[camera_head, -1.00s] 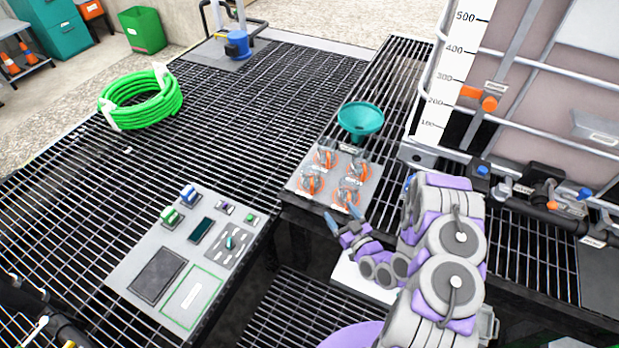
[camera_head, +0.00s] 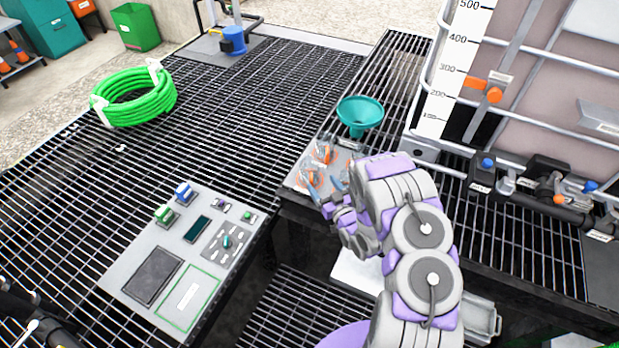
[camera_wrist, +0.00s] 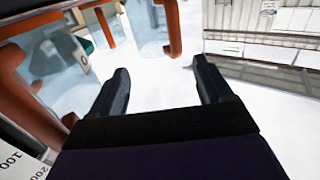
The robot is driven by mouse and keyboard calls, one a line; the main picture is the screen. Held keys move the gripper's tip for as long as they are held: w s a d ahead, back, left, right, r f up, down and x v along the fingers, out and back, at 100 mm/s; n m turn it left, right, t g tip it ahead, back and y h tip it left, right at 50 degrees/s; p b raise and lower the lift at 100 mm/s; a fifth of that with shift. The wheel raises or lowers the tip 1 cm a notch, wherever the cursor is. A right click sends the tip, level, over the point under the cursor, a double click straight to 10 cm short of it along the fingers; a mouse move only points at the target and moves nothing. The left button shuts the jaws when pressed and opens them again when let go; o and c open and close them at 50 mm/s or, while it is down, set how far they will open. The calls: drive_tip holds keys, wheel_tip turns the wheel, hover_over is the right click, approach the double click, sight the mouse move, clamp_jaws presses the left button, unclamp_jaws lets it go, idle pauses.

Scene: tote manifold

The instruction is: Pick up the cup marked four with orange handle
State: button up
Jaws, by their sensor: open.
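Clear cups with orange handles stand on a grey plate (camera_head: 292,183) at the middle of the grating. In the head view one cup (camera_head: 323,153) shows at the back and one (camera_head: 308,177) at the front left; my arm hides the others. My gripper (camera_head: 327,188) is open and low over the plate's front side, close to the cups. In the wrist view my gripper (camera_wrist: 160,82) has nothing between its fingers. A clear cup (camera_wrist: 65,55) and orange handles (camera_wrist: 118,22) lie at the left and top, beside the left finger. I cannot read any cup's number.
A teal funnel (camera_head: 360,113) stands just behind the plate. A caged tank with a scale (camera_head: 452,70) and valve pipes (camera_head: 545,190) are to the right. A control panel (camera_head: 185,255) and a green hose coil (camera_head: 133,97) are to the left. Bare grating lies between.

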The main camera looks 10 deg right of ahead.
sight(314, 171)
drive_tip(key=shift+b+x, duration=0.3)
drive_tip(key=shift+x, duration=1.4)
drive_tip(key=b+x, duration=0.1)
drive_tip(key=x, duration=0.3)
drive_tip(key=shift+w+d+r, duration=0.1)
drive_tip(key=shift+w, duration=0.05)
drive_tip(key=shift+c, duration=0.4)
drive_tip(key=c, duration=0.6)
